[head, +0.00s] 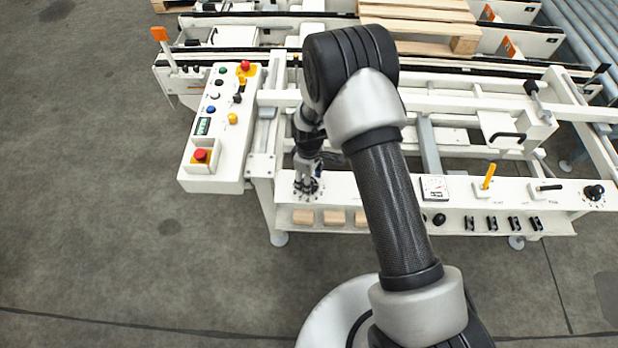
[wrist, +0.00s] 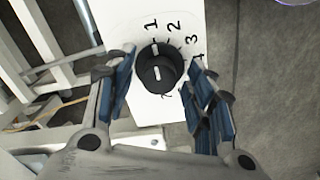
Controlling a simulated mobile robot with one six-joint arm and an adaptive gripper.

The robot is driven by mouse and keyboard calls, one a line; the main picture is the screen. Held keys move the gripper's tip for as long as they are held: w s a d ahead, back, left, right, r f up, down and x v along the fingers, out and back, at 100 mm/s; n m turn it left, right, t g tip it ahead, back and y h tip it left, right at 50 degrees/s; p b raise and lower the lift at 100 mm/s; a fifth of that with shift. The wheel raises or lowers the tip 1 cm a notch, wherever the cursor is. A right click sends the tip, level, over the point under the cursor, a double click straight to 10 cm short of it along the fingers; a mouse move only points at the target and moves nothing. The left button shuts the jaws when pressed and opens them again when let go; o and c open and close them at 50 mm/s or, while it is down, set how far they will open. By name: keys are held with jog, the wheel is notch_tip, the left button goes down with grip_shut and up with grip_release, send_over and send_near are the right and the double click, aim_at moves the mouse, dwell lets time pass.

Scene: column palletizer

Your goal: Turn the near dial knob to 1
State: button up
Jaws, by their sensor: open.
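My gripper (head: 307,187) is over the left end of the white front panel, pointing down. In the wrist view, my gripper (wrist: 160,82) has its blue-padded fingers on either side of a black round dial knob (wrist: 157,68). The fingers are apart, with gaps between them and the knob. The knob sits on a white plate marked 1, 2, 3 and 4 in an arc. White marks on the knob point up the picture, roughly toward the 1; whether they line up exactly is unclear. In the head view the gripper hides most of this knob.
Another black dial (head: 594,191) is at the panel's right end. A yellow lever (head: 488,176) and a gauge (head: 434,188) stand on the panel between. A control box (head: 215,125) with buttons is at left. Wooden blocks (head: 333,217) lie on a ledge below.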

notch_tip(320, 180, up, 12)
dwell(0.4)
dwell(0.4)
jog(key=s+d+r+m+t, duration=0.1)
jog(key=s+d+r+m, duration=0.25)
jog(key=r, duration=0.75)
jog(key=s+d+r+m+t, duration=0.15)
jog(key=s+d+r, duration=0.35)
jog(key=r, duration=0.5)
jog(key=s+d+r+m+t, duration=0.1)
jog(key=s+d+r+m, duration=0.1)
jog(key=s, duration=0.6)
jog(key=s+d+r+m+t, duration=0.1)
jog(key=s+d+r+m, duration=0.2)
jog(key=s, duration=0.6)
notch_tip(320, 180, up, 2)
jog(key=m, duration=0.2)
jog(key=shift+d+m, duration=0.3)
jog(key=shift+d, duration=0.05)
jog(key=shift+r, duration=0.1)
